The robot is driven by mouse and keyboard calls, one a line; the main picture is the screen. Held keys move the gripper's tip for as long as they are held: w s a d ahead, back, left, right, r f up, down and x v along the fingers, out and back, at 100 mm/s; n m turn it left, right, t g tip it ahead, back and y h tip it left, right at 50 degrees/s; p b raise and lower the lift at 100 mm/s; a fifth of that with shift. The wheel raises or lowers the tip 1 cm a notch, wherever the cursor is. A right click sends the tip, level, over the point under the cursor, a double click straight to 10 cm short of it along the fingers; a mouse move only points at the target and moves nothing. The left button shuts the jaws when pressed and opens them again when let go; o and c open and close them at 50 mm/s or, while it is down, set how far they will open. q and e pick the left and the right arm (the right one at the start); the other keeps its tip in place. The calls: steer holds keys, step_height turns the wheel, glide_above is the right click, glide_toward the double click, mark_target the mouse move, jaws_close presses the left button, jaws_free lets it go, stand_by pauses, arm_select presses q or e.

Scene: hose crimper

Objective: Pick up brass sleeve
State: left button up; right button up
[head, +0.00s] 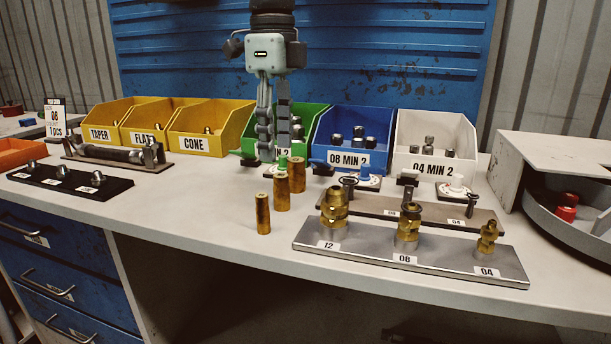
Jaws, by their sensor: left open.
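Three plain brass sleeves stand upright on the grey bench near the middle: a front one (262,213), a middle one (281,192) and a back one (297,175). My left gripper (273,159) hangs fingers-down above and behind the front and middle sleeves in the picture, in front of the green bin (246,139). Its fingers are open and hold nothing; seen from this angle they look close together. I cannot tell exactly how far its tips are from the sleeves. My right gripper is out of view.
A metal plate (468,266) with stepped brass fittings labelled 12, 08 and 04 lies to the right. Yellow bins (197,144), a blue bin (351,142) and a white bin (434,148) line the back. A black strip (67,185) lies left.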

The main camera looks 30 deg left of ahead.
mark_target(278, 174)
arm_select(q)
steer(key=shift+w+f, duration=0.1)
steer(key=shift+f, duration=0.1)
steer(key=f, duration=0.7)
steer(key=shift+s+d+f, duration=0.1)
steer(key=shift+s+d, duration=0.1)
steer(key=shift+s, duration=0.05)
jaws_close()
